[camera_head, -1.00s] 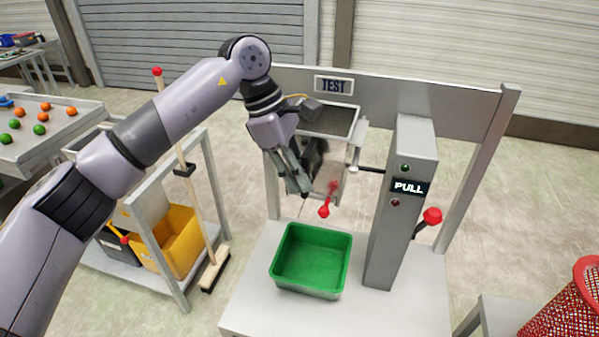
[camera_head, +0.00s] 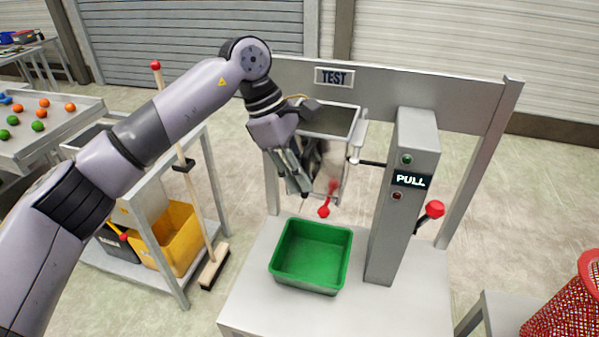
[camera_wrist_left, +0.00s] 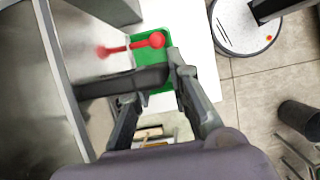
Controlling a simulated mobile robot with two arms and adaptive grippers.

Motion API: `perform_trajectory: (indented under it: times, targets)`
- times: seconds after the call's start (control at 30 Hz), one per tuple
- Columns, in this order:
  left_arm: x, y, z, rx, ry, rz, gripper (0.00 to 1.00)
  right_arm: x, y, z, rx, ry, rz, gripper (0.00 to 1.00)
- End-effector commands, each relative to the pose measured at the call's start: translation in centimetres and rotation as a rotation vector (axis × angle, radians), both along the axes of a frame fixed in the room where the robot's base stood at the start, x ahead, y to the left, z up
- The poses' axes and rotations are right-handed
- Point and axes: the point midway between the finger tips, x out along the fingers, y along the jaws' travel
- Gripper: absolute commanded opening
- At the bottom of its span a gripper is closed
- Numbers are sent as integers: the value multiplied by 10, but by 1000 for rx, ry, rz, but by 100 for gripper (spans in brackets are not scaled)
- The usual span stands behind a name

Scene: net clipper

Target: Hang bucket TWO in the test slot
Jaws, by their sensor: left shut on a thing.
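A grey metal bucket (camera_head: 327,123) with an open top is in the frame below the TEST sign (camera_head: 334,77). I see no number on it. In the left wrist view its smooth wall (camera_wrist_left: 60,115) fills the left side. My left gripper (camera_head: 299,186) is at its left side, with the fingers (camera_wrist_left: 158,80) shut on its dark handle bar (camera_wrist_left: 115,83). A red-knobbed lever (camera_head: 324,211) hangs at the bucket's lower end. Whether the bucket rests on the slot's supports is hidden. My right gripper is out of view.
A green tub (camera_head: 311,258) stands below the bucket. A grey post (camera_head: 395,220) with a lit PULL display and red-knobbed lever (camera_head: 435,209) stands at right. A cart with a yellow bin (camera_head: 176,238) and a broom (camera_head: 214,268) are at left; a red mesh basket (camera_head: 572,305) is at lower right.

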Motion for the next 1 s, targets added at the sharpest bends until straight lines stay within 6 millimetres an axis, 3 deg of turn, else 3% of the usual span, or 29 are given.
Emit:
perform_trajectory:
  times: [0.27,0.3,0.63,1.0]
  targets:
    - [0,0,0,-3,-3,-1,0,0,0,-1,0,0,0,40]
    - [0,0,0,-3,-3,-1,19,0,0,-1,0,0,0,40]
    - [0,0,-1,0,-1,-1,41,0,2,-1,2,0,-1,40]
    - [1,2,1,3,2,1,42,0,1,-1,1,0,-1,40]
